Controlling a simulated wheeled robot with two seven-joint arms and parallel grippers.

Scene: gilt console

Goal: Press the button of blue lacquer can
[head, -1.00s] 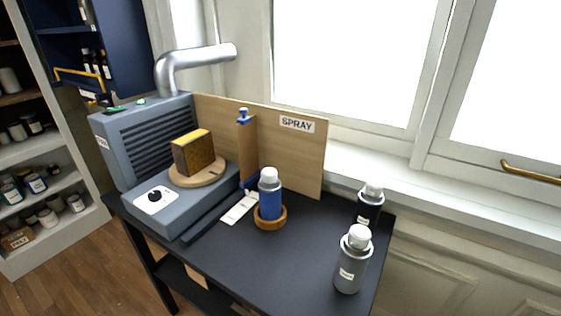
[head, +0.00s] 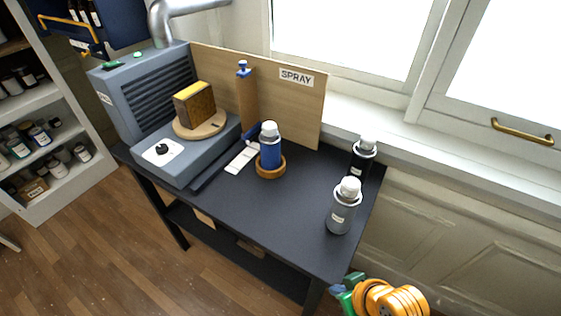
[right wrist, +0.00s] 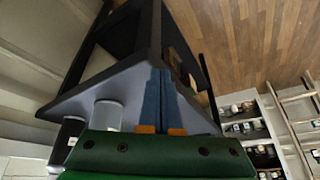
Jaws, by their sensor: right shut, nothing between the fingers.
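The blue lacquer can (head: 270,153) stands upright in a round wooden holder (head: 271,172) on the dark table, in the middle of the head view. Its white top (head: 269,128) is uncovered, with nothing touching it. My right gripper (head: 336,289) shows at the bottom of the head view, beyond the table's front right corner and well apart from the can. In the right wrist view its two blue fingers (right wrist: 161,75) are together with nothing between them. My left gripper is out of view.
A grey can (head: 342,212) and a black can (head: 361,162) stand at the table's right side. A grey booth with a turntable (head: 200,125) is at left. A wooden board marked SPRAY (head: 300,105) stands behind. The dark table (head: 255,215) is clear in front.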

